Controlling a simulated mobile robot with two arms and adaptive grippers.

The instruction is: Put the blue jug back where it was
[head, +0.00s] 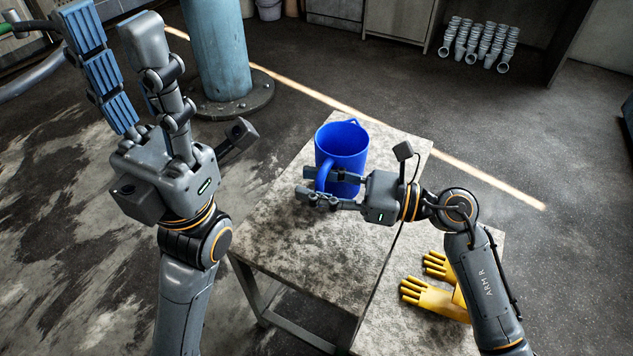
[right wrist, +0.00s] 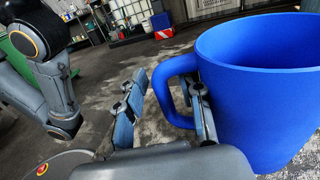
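The blue jug (head: 343,140) stands upright on the grey worktable (head: 290,225), near its far edge. Its handle faces my right gripper in the right wrist view, where the jug (right wrist: 260,100) fills the right side. My right gripper (head: 313,187) has its fingers apart around the handle. In the right wrist view (right wrist: 170,100), one finger passes between handle and jug body, the other stays outside with a visible gap. The jug's base is partly hidden by the gripper. My left gripper (head: 108,22) is raised at the upper left, fingers apart and empty.
Yellow gloves (head: 435,295) lie on a lower surface beside the table, under my right arm. A blue column (head: 218,50) on a round base stands behind the table. Grey cups (head: 480,45) stand at the back right.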

